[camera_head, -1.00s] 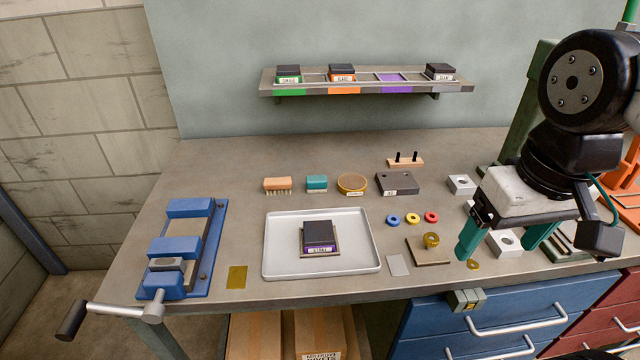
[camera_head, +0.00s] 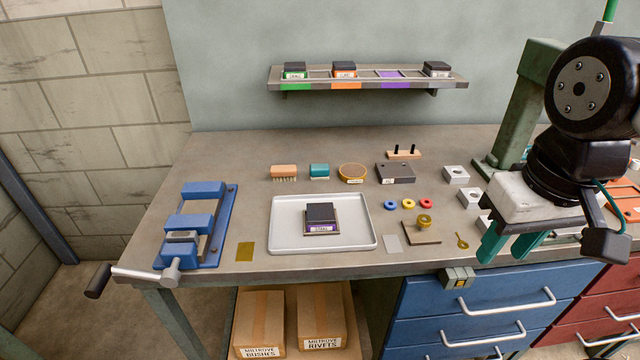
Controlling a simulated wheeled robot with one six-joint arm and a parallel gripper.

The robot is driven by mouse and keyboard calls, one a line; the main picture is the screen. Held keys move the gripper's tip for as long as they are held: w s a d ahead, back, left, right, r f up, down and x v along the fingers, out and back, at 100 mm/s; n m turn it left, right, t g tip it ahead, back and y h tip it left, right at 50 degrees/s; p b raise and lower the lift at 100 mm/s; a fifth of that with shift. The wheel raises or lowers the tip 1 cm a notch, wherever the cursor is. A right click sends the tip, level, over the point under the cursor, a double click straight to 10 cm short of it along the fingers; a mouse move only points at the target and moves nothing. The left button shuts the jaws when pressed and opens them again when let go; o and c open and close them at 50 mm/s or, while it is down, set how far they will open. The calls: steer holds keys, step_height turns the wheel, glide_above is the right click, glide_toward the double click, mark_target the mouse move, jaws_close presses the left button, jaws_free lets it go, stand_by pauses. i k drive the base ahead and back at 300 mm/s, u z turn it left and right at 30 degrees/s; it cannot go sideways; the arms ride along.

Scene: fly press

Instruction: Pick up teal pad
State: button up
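The teal pad (camera_head: 319,171) is a small teal block with a pale lower edge, lying toward the back of the bench. It sits between a wooden brush and a round amber tin, with small gaps on both sides. My gripper (camera_head: 508,248) has teal fingers and hangs at the right, over the bench's front edge, well to the right of and nearer than the pad. Its fingers are apart, with nothing seen between them. Nothing hides the pad.
Beside the pad are the brush (camera_head: 284,172) and the amber tin (camera_head: 352,173). A blue vise (camera_head: 222,225) stands left; a shelf (camera_head: 320,80) hangs behind.

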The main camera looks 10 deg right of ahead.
mark_target(318, 171)
steer(key=k, duration=1.1)
steer(key=u, duration=0.65)
steer(key=i, duration=0.5)
steer(key=u, duration=0.75)
steer(key=i, duration=1.25)
steer(key=z, duration=1.05)
steer(key=i, duration=0.3)
steer(key=z, duration=0.4)
